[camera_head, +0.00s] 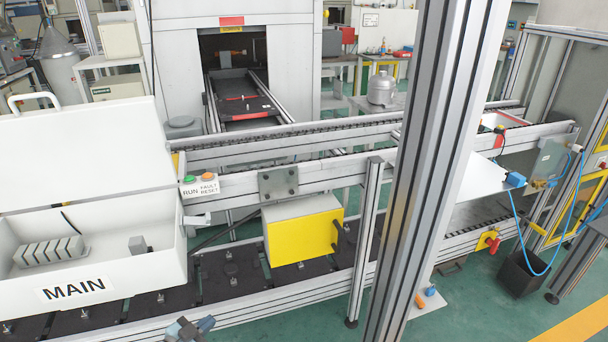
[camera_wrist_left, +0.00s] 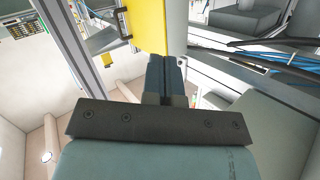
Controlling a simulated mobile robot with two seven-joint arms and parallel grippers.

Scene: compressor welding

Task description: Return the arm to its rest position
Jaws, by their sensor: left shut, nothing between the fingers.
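My left gripper (camera_head: 190,328) shows at the bottom edge of the head view, in front of the conveyor's near rail. Only a small part of it is in that view. In the left wrist view its two dark fingers (camera_wrist_left: 165,80) are together and hold nothing. The rest of my left arm is outside the head view. My right gripper is in neither view.
A white box marked MAIN (camera_head: 120,276) with its lid up stands at the left. A yellow-fronted box (camera_head: 304,240) stands near the middle. A thick metal post (camera_head: 425,150) crosses the right half. A grey compressor (camera_head: 382,88) stands behind the rails.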

